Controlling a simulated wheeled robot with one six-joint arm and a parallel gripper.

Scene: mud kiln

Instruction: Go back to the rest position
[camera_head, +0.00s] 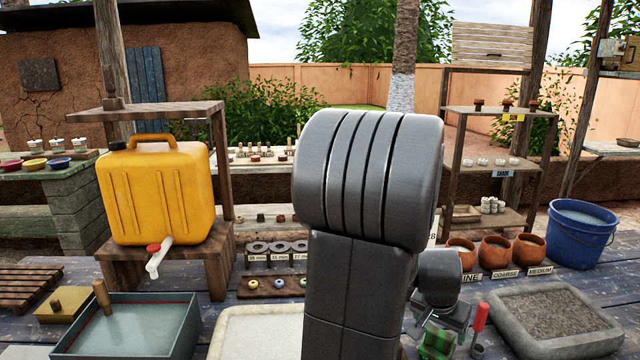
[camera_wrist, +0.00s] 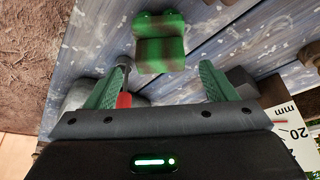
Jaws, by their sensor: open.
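My gripper (camera_wrist: 165,70) is open in the wrist view, with its two green fingers spread and nothing between them. A green and dark block (camera_wrist: 160,48) lies on the blue-grey planks beyond the fingertips, apart from them. In the head view my dark arm fills the middle and hides much of the bench behind it. Something green shows low beside the arm there; I cannot tell whether it is the fingers or the block. A red-handled tool (camera_head: 480,318) stands close to its right, and its red part also shows by the left finger in the wrist view (camera_wrist: 124,100).
A yellow jerrycan (camera_head: 155,195) stands on a wooden stand at left, above a water tray (camera_head: 68,352). At right are several clay pots (camera_head: 497,253), a stone tray (camera_head: 492,312) and a blue bucket (camera_head: 580,240). A wooden shelf (camera_head: 487,110) rises behind.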

